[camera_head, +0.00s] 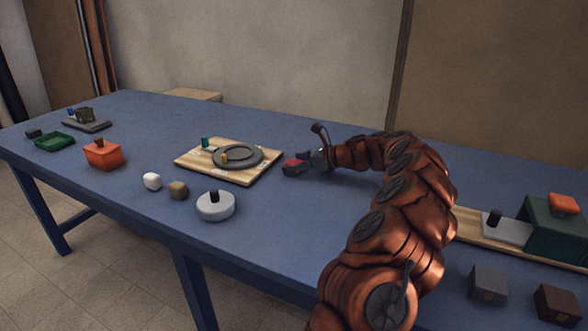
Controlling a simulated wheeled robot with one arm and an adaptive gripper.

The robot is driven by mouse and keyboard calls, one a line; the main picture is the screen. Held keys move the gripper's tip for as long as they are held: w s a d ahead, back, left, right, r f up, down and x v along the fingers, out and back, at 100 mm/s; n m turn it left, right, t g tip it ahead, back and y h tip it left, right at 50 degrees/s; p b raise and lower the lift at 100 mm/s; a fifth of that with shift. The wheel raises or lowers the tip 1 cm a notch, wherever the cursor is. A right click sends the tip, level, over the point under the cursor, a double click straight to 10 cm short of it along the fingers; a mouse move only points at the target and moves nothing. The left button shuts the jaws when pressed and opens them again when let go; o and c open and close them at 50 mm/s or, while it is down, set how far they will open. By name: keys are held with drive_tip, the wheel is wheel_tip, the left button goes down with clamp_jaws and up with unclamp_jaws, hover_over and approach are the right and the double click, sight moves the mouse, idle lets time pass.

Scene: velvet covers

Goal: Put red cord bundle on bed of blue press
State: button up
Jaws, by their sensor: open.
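A small dark block with a red top (294,167), perhaps the red cord bundle, sits on the blue table just right of a wooden board. My gripper (312,149) is open beside it, at its right; one dark finger points up and the other is low near the block. Whether they touch I cannot tell. No press is clearly blue. A small grey tray (97,126) at the far left carries a dark block and a small blue piece (71,112), too small to make out. A green block with an orange top (564,203) stands on a board at the right.
The wooden board (262,174) holds a grey round plate with small pegs. An orange box (103,155), green tray (54,142), white lidded disc (216,207) and small blocks stand to the left. Two dark blocks (488,284) (557,305) lie at front right. My arm hides the table's middle right.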

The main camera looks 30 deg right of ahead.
sight(295, 162)
drive_tip(key=shift+c, duration=0.3)
drive_tip(key=c, duration=1.1)
drive_tip(key=shift+o, duration=0.2)
drive_tip(key=shift+r+p, duration=0.75)
drive_tip(key=shift+r, duration=1.25)
drive_tip(key=shift+s+a+f, duration=0.1)
drive_tip(key=shift+s+a, duration=0.2)
drive_tip(key=shift+a, duration=0.55)
drive_tip(key=s+a, duration=0.2)
drive_tip(key=a, duration=0.2)
drive_tip(key=s+a+r+p, duration=0.1)
drive_tip(key=a, duration=0.3)
drive_tip(key=s+a, duration=0.2)
drive_tip(key=a, duration=0.3)
drive_tip(key=shift+s+r+p, duration=0.15)
drive_tip(key=shift+s+p, duration=0.15)
